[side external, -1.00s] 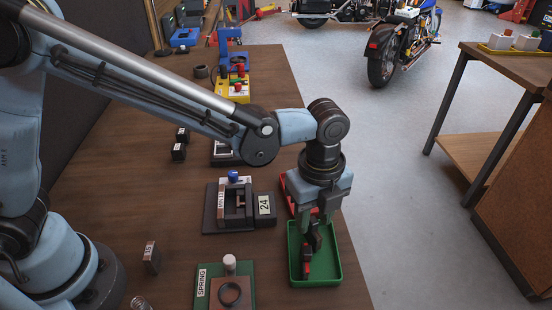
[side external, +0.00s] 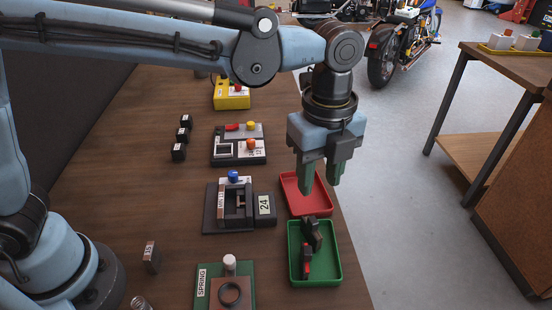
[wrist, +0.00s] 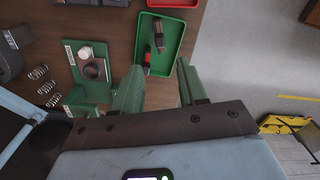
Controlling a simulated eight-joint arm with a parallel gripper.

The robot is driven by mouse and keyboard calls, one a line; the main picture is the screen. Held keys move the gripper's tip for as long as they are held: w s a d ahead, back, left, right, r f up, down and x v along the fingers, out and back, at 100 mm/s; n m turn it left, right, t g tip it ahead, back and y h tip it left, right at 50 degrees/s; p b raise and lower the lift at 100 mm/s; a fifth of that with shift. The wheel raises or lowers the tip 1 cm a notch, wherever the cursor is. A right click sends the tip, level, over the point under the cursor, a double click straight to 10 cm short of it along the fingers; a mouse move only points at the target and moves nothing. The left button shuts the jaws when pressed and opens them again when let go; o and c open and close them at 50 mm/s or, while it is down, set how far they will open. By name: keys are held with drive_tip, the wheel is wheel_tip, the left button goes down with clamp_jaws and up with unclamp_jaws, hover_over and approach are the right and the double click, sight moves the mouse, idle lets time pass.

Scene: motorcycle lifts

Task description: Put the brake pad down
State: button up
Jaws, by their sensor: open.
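Two brake pads lie in the green tray (side external: 292,270) at the table's right edge. One dark pad (side external: 312,233) sits toward the tray's far end. A second pad with red on it (side external: 306,259) lies nearer the front, touching or close to the first. Both also show in the wrist view, the dark one (wrist: 158,33) and the reddish one (wrist: 147,60). My gripper (side external: 319,187) is open and empty, raised above the trays. In the wrist view its fingers (wrist: 160,68) stand apart with nothing between them.
An empty-looking red tray (side external: 302,190) adjoins the green tray. A green SPRING fixture (side external: 245,300) is at the front. Small black blocks (side external: 179,151) lie farther left.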

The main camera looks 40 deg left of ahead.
drive_tip(key=s+a+n+t, duration=0.3)
drive_tip(key=a+n, duration=0.8)
drive_tip(key=a, duration=0.1)
drive_tip(key=s+a+f+n+t, duration=0.1)
drive_tip(key=s+a+n+t, duration=0.2)
drive_tip(key=a+n, duration=0.9)
drive_tip(key=shift+t, duration=0.6)
